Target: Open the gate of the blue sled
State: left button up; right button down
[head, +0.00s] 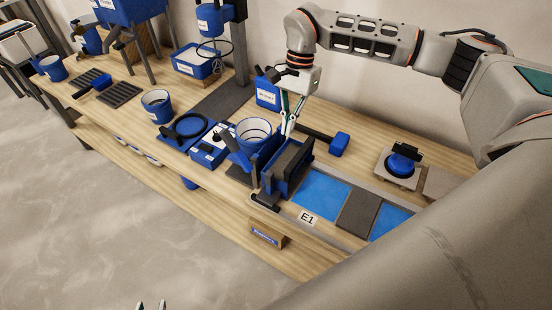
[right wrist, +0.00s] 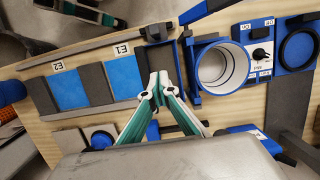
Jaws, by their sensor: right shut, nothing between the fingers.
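The blue sled (head: 271,182) stands on the bench at the left end of the tile strip. A dark grey block (head: 291,156) shows in it. I cannot tell clearly which part is the gate or whether it stands open. My right gripper (head: 289,131) is shut and empty, pointing down at the sled's back end; contact is unclear.
A blue-and-white bucket (head: 254,133) stands close left of the sled. A blue-headed mallet (head: 339,144) lies behind it. Blue tiles (head: 319,190) and a grey tile (head: 358,212) lie to the right, near an E1 label (head: 307,217).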

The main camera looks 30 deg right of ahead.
aim_at(269, 184)
jog(key=s+a+f, duration=0.3)
jog(key=a+f, duration=0.2)
jog(key=f, duration=0.4)
jog(key=shift+a+f, duration=0.3)
jog(key=shift+f, duration=0.05)
